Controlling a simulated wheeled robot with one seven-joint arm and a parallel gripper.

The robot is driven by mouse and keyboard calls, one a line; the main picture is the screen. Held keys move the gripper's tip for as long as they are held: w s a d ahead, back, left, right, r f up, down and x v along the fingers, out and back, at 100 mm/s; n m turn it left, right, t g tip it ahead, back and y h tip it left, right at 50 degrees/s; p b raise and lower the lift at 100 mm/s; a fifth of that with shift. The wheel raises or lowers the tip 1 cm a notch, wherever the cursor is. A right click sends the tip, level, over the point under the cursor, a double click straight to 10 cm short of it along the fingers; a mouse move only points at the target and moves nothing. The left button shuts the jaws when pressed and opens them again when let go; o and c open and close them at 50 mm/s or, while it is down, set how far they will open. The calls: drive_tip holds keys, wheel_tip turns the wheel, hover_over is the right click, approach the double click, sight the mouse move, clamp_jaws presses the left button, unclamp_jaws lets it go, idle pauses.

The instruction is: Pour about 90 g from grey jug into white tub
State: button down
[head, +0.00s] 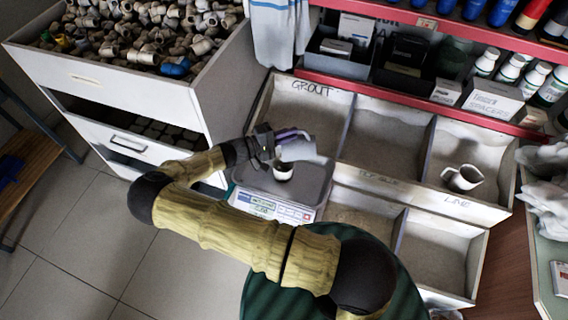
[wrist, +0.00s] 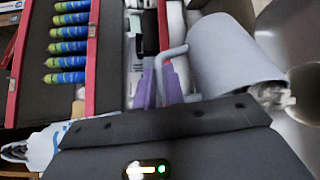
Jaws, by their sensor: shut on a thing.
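My gripper (head: 288,136) has purple fingers, shut on the handle of the grey jug (head: 299,150). The jug is held tilted above the white tub (head: 283,173), which stands on the pan of a scale (head: 318,172). In the wrist view the grey jug (wrist: 232,58) lies on its side, mouth toward the lower right, its handle between the purple fingers (wrist: 160,84). Pale lumpy matter shows at its mouth. The tub's inside looks dark in the head view, and its contents cannot be made out. The scale's display digits are too small to read.
Behind the scale are open bins marked GROUT and LIME (head: 488,150); another pale jug (head: 462,178) sits in the LIME bin. A drawer cabinet full of fittings (head: 130,95) stands left. A red shelf (head: 440,25) with bottles and boxes is at the back.

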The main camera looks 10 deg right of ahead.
drive_tip(key=shift+s+d+r+p, duration=0.1)
drive_tip(key=shift+d+p, duration=0.15)
drive_tip(key=shift+p, duration=0.1)
drive_tip(key=shift+d, duration=0.15)
drive_tip(key=shift+d+y, duration=0.1)
drive_tip(key=shift+y, duration=0.2)
drive_tip(key=shift+a, duration=0.3)
idle(0.4)
drive_tip(key=shift+d, duration=0.1)
drive_tip(key=shift+d+p, duration=0.25)
drive_tip(key=shift+p, duration=0.05)
drive_tip(key=shift+w+a+h+b, duration=0.2)
drive_tip(key=shift+a+h+b, duration=0.5)
drive_tip(key=shift+a+b, duration=0.55)
idle(1.3)
